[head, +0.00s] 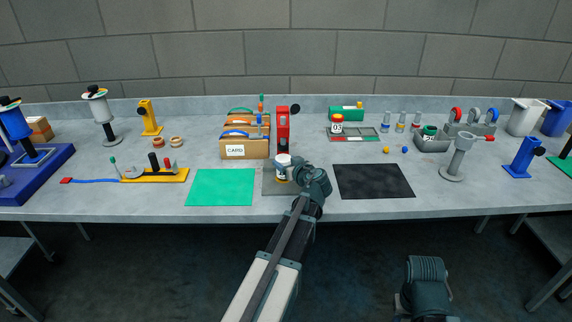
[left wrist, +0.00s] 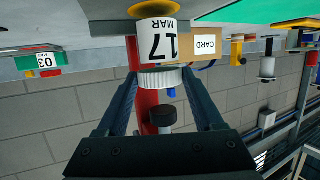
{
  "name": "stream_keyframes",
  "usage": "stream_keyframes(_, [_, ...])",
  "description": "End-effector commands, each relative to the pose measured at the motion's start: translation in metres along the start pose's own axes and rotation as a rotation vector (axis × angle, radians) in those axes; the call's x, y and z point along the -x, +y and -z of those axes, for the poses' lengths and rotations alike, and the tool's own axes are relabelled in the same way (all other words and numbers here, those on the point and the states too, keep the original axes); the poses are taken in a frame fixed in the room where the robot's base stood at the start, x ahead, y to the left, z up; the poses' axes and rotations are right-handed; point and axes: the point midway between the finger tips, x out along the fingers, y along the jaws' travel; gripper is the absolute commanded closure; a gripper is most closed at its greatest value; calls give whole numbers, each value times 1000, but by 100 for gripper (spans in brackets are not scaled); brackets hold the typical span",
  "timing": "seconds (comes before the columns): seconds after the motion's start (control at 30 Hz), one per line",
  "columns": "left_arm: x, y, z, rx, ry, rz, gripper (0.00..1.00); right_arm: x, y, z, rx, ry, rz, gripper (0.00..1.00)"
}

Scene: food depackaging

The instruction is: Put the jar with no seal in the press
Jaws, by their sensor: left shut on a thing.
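My left gripper (head: 297,172) is shut on a white-capped jar (head: 283,162) at the table's front middle. In the left wrist view, the jar (left wrist: 157,40) has a white label reading 17 MAR and a yellowish end; the fingers (left wrist: 163,90) are around its ribbed cap. A red press-like stand with a black knob (head: 283,130) stands just behind the jar. A red-capped jar (head: 337,124) and a green-capped jar (head: 429,132) stand to the right. I cannot tell which jar lacks a seal. My right arm's end (head: 428,285) is low, its fingers not visible.
Boxes marked CARD (head: 236,150) stand left of the red stand. A grey post (head: 460,155) and a blue stand (head: 524,157) are at right.

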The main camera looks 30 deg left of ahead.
Motion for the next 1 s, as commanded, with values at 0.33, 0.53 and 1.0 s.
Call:
stream_keyframes(0.33, [-1, 0, -2, 0, 0, 0, 1, -2, 0, 0, 0, 0, 0, 50])
stream_keyframes(0.53, [0, 0, -2, 0, 0, 0, 1, -2, 0, 0, 0, 0, 0, 50])
stream_keyframes(1.0, [76, -1, 3, -1, 0, -4, 1, 25, 2, -2, 0, 0, 0, 50])
